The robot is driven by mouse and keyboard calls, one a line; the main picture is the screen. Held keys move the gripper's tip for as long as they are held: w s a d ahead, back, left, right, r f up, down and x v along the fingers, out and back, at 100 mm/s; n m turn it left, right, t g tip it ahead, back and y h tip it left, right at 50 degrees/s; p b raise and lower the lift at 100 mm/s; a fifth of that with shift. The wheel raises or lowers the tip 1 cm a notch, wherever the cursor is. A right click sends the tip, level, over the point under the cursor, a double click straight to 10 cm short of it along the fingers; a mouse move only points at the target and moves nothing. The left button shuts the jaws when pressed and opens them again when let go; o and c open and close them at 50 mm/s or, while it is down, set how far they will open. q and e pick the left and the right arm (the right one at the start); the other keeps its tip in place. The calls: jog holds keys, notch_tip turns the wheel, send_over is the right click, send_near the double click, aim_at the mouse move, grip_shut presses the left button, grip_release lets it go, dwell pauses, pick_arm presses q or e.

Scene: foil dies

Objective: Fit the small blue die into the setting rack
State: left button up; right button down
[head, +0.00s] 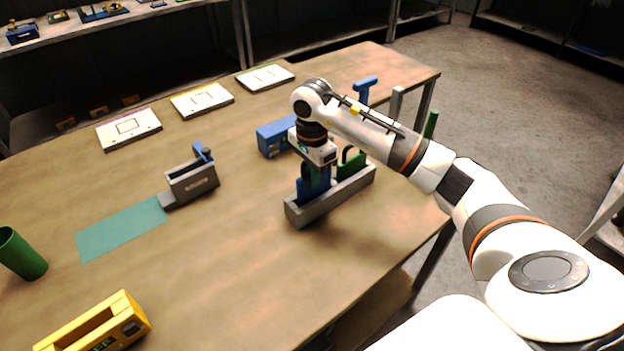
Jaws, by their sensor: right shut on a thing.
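The grey setting rack (332,202) is a long trough near the middle of the table. My right gripper (316,178) points down over its left part and is shut on a blue die (303,190). The die's lower end is behind the rack's front wall, so I cannot tell whether it is fully seated. A green die (351,163) with a looped handle stands in the rack to the right of the gripper. My left gripper is not in view.
A blue block (272,140) sits just behind the rack; a blue T-handled piece (365,88) stands farther back. A grey holder (192,183) is left, beside a teal mat (118,230). A green cup (22,254) and yellow device (95,325) are front left. Table between is clear.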

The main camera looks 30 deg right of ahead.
notch_tip(320, 180, down, 2)
jog(key=shift+f, duration=0.1)
jog(key=shift+w, duration=0.1)
jog(key=shift+f, duration=0.2)
jog(key=c, duration=1.4)
grip_release()
